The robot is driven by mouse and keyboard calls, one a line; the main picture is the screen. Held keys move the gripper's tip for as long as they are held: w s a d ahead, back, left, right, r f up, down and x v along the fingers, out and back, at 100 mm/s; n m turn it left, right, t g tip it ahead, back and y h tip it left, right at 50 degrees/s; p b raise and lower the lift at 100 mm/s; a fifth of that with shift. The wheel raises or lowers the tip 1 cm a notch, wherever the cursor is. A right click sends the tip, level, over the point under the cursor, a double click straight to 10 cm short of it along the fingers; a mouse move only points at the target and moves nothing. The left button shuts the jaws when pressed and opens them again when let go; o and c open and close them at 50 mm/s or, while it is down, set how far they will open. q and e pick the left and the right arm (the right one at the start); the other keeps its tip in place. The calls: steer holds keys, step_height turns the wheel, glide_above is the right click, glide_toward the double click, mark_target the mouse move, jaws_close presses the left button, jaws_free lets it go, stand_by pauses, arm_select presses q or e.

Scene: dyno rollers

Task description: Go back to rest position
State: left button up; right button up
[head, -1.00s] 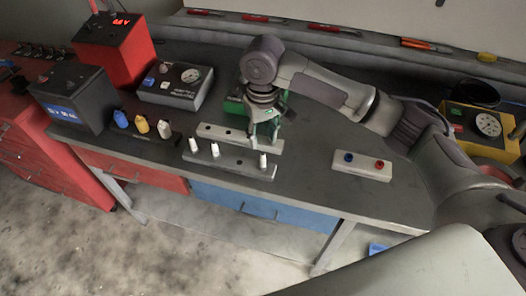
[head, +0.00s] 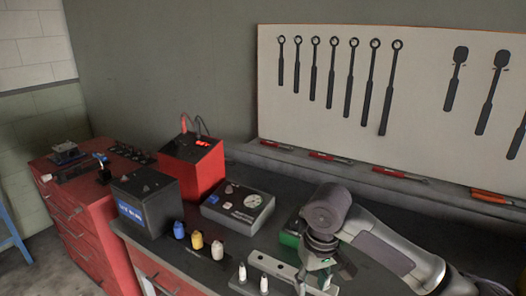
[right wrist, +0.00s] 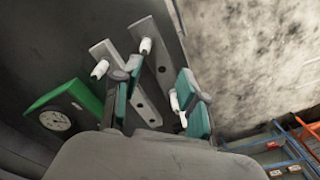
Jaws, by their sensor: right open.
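My right gripper (head: 322,276) is at the bottom of the head view, over the workbench beside the grey bars. In the right wrist view my right gripper (right wrist: 158,90) has its two teal-padded fingers apart, with nothing held between them. Two grey bars (right wrist: 163,66) lie beyond the fingers, with small white pegs (right wrist: 146,45) around them. In the head view a grey bar (head: 284,270) and white pegs (head: 242,273) are partly cut off by the lower edge. My left gripper is not in view.
A green box with a dial (right wrist: 66,112) is close to the fingers. On the bench stand a grey gauge box (head: 238,208), a red box (head: 192,165), a black box (head: 146,200) and small bottles (head: 197,240). A tool board (head: 410,110) hangs behind.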

steer(key=s+a+f+n+t+y, duration=0.25)
steer(key=s+a+f, duration=0.35)
steer(key=s+f, duration=0.5)
steer(key=s+d+f+m+h, duration=0.3)
steer(key=s+d+f+m, duration=0.15)
steer(key=s+d, duration=0.85)
step_height(320, 180, down, 28)
steer(key=s+n+b, duration=0.1)
steer(key=s, duration=0.1)
steer(key=s+d+f+g, duration=0.1)
steer(key=s+d+f, duration=0.2)
steer(key=s+f, duration=1.3)
steer(key=shift+s+d+f+g+b, duration=0.15)
steer(key=shift+f+g+b, duration=0.2)
steer(key=shift+f+b, duration=0.1)
